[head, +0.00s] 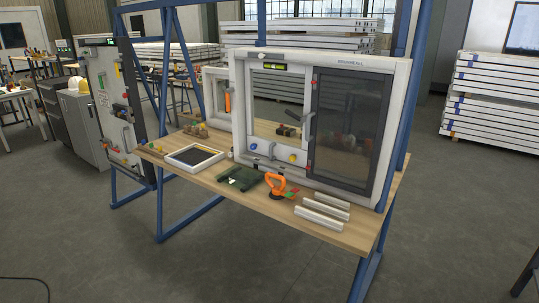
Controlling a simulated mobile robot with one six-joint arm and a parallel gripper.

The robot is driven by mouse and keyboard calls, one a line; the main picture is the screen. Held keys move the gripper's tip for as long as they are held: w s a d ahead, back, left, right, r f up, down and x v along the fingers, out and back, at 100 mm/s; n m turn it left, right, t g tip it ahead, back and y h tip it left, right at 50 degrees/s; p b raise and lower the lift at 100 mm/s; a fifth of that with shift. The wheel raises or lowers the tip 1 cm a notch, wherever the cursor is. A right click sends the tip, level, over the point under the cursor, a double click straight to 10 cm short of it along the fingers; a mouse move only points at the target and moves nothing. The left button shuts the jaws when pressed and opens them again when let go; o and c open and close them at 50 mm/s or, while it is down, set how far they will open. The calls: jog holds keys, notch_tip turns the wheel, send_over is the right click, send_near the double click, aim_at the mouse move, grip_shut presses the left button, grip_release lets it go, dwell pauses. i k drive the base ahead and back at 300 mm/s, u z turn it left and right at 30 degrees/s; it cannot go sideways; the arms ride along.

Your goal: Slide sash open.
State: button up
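A dark-framed sash (345,125) with a tinted pane fills the right half of a pale window frame (399,80) standing on a workbench. A grey handle (309,124) is near the sash's left edge. The left half of the frame is an opening with things behind showing through it. I cannot tell whether the sash is latched. My gripper is not in view.
The wooden bench (330,237) holds an orange suction lifter (276,185), pale bars (318,218), a dark green folded item (241,179) and a framed tray (195,157). Blue posts (405,110) flank the frame. The floor in front is clear.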

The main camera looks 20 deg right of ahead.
aim_at(275, 149)
jog(key=z, duration=1.5)
jog(key=k, duration=0.1)
jog(key=u, duration=2.8)
jog(key=i, duration=1.3)
jog(key=z, duration=0.95)
